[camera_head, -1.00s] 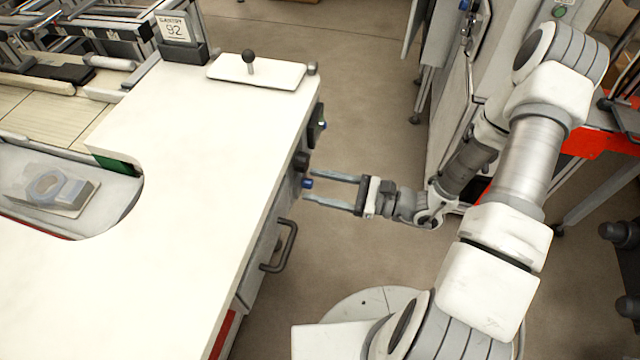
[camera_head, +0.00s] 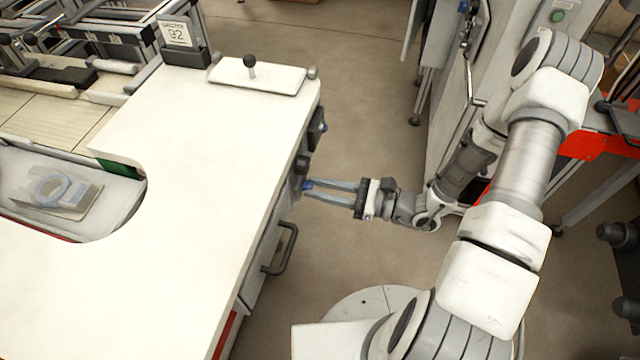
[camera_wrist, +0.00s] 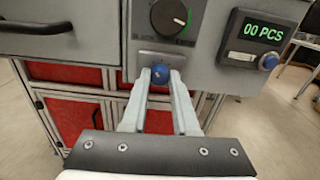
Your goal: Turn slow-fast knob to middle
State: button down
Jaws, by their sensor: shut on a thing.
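A small round blue knob (camera_wrist: 160,74) sits on a grey plate on the front panel in the wrist view. It also shows at the counter's side in the head view (camera_head: 308,184). My gripper (camera_head: 307,188) reaches it from the right, with its fingers closed on the blue knob. In the wrist view, the fingertips (camera_wrist: 160,79) flank the knob from below. A larger black dial (camera_wrist: 171,17) with a white pointer mark sits just above, cut by the top edge.
A display box (camera_wrist: 262,38) reading "00 PCS" with its own blue button is right of the dial. A dark drawer handle (camera_head: 281,249) sticks out below the counter (camera_head: 200,200). A grey cabinet (camera_head: 450,95) stands behind my arm. Floor between them is open.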

jog(key=shift+m+p, duration=1.95)
jog(key=shift+m, duration=1.45)
jog(key=c, duration=0.7)
grip_release()
jog(key=v, duration=1.7)
jog(key=shift+d, duration=0.2)
